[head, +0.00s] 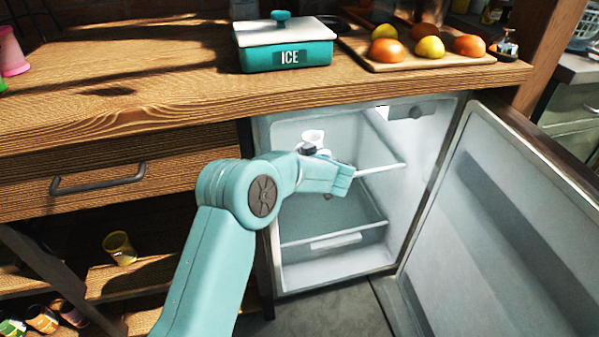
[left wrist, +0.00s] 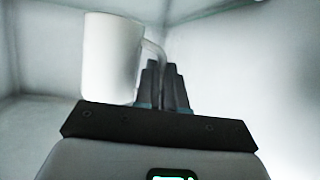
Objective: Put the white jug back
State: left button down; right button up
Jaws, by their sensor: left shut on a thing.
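The white jug (left wrist: 111,58) is upright in the left wrist view, with its handle toward my left gripper (left wrist: 165,80). My left gripper is shut on the jug's handle. In the head view the jug's top (head: 313,137) shows inside the open fridge (head: 290,240), near the upper shelf level. My left arm and wrist hide most of the jug and the gripper there. I cannot tell whether the jug touches a shelf. My right gripper is not in view.
The fridge door (head: 520,220) stands open at the right. A fridge shelf (head: 380,168) lies beside my left wrist. The wooden counter (head: 150,90) above holds a teal ice box (head: 287,56) and a board of fruit (head: 400,62). A yellow cup (head: 120,248) lies lower left.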

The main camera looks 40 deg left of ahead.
pick_arm(q)
notch_tip(320, 180, down, 5)
jog(key=shift+r+b, duration=0.15)
jog(key=shift+b, duration=0.9)
jog(key=shift+r, duration=0.2)
jog(key=c, duration=1.6)
grip_release()
jog(key=shift+f, duration=0.25)
jog(key=o, duration=0.4)
jog(key=shift+r, duration=0.1)
